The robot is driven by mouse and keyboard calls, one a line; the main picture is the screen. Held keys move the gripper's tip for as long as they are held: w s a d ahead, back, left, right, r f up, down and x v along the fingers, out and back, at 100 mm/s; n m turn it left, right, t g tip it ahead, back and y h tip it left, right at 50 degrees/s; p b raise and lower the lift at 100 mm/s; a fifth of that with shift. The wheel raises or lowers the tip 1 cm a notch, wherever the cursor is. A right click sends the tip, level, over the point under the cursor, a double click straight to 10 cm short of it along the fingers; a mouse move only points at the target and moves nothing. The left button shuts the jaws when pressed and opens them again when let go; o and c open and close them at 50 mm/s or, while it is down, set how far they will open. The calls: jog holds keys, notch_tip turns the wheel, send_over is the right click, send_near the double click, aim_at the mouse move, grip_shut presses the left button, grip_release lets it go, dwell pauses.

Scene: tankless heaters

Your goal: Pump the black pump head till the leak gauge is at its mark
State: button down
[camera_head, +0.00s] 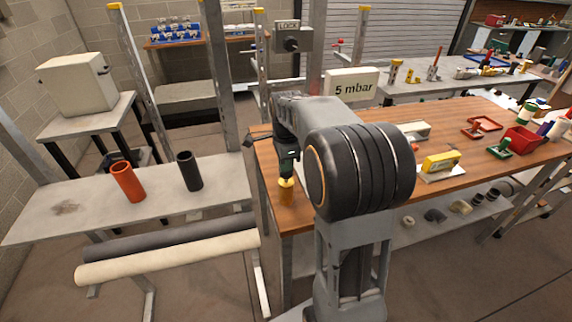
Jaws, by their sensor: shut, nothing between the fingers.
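My gripper (287,172) hangs pointing down at the left end of the wooden bench, small and dark in this view. It is shut and empty. A small yellow, brass-like piece (286,190) stands on the bench directly below it; whether they touch is unclear. I cannot make out the black pump head; the gripper or my arm may cover it. A white sign reading "5 mbar" (352,87) stands behind my arm. No leak gauge needle or mark is readable here.
An orange tube (128,182) and a black tube (189,171) stand on the grey bench (90,205) at left. A LOCK box (291,39) is behind.

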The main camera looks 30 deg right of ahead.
jog(key=shift+f, duration=0.25)
jog(key=shift+f+b, duration=0.75)
jog(key=shift+f, duration=0.65)
jog(key=shift+s, duration=0.1)
jog(key=shift+r, duration=0.15)
jog(key=shift+r+p, duration=0.3)
jog(key=shift+p, duration=0.2)
notch_tip(320, 180, up, 14)
jog(key=p, duration=0.3)
jog(key=shift+f, duration=0.15)
